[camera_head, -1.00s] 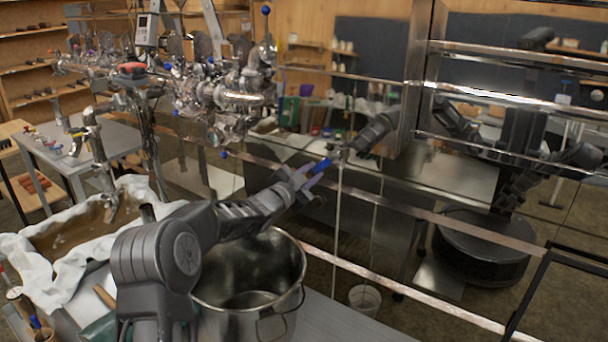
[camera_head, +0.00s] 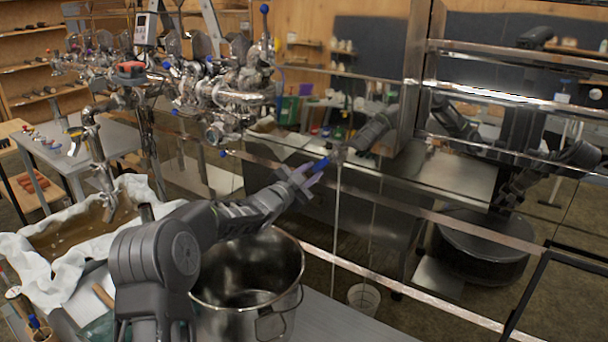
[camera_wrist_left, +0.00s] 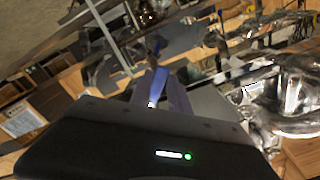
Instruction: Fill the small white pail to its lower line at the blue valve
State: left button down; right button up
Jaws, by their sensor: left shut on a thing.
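My left gripper (camera_head: 312,172) is shut on the blue valve handle (camera_head: 321,164), in front of the shiny steel wall. The left wrist view also shows the blue handle (camera_wrist_left: 127,58) between my fingers (camera_wrist_left: 160,92). A thin pale stream (camera_head: 337,215) runs straight down just right of the handle, with a fainter line beside it. A small white pail (camera_head: 363,298) shows low, right of the stream; I cannot tell whether it is the pail or its reflection. Its lines and fill level are too small to read. My right gripper is not in view.
A large steel pot (camera_head: 250,295) stands below my left forearm. A cloth-lined basin (camera_head: 165,208) of brown liquid is at left. Steel piping and valves (camera_head: 220,95) fill the upper middle. The steel wall (camera_head: 470,180) mirrors my body at right.

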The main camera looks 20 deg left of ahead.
pick_arm(q)
jog(key=shift+w+d+r, duration=0.1)
jog(key=shift+d+r, duration=0.1)
jog(key=shift+r, duration=0.55)
jog(key=shift+d, duration=0.1)
jog(key=c, duration=1.5)
grip_release()
jog(key=shift+o, duration=0.8)
jog(key=shift+f, duration=0.15)
jog(key=shift+o, duration=0.3)
jog(key=shift+f, duration=0.25)
